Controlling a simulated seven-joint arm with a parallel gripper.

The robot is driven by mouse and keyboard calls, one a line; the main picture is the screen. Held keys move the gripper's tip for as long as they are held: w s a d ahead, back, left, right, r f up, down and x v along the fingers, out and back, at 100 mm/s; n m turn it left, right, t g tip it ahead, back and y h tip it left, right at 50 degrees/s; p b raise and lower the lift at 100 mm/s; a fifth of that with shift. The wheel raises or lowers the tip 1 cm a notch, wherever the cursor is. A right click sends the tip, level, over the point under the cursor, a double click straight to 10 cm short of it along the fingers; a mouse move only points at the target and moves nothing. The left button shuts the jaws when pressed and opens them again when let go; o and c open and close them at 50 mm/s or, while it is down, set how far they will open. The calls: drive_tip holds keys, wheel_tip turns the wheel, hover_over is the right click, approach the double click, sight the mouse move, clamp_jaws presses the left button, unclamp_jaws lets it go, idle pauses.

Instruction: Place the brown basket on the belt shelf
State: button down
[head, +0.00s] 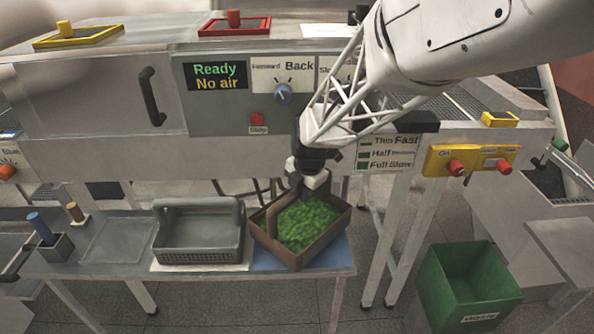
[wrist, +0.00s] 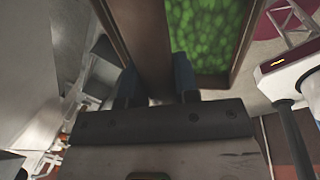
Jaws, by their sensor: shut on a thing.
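The brown basket (head: 277,252), filled with green pieces, is at or just over the blue mat on the low table in the head view. It sits turned and looks slightly tilted; I cannot tell whether it touches the mat. My gripper (head: 308,187) points down at its handle. In the wrist view the brown handle (wrist: 146,50) runs between the two fingers of my gripper (wrist: 156,82), which is shut on it. A dark mesh belt surface (head: 466,106) shows at the upper right, partly hidden by my arm; I cannot tell if this is the belt shelf.
A grey basket (head: 198,253) stands left of the brown one, on a white mat. The machine front with its control panel (head: 220,108) rises behind the table. A yellow button box (head: 470,161) juts out at the right. A green waste bin (head: 468,285) stands on the floor.

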drive_tip(key=shift+w, duration=0.3)
drive_tip(key=shift+f, duration=1.75)
drive_tip(key=c, duration=0.9)
unclamp_jaws()
drive_tip(key=shift+f, duration=0.15)
drive_tip(key=shift+o, duration=0.2)
wheel_tip(320, 180, up, 12)
drive_tip(key=s+d, duration=0.1)
drive_tip(key=shift+s+d, duration=0.25)
drive_tip(key=shift+s, duration=0.05)
drive_tip(key=shift+s, duration=0.1)
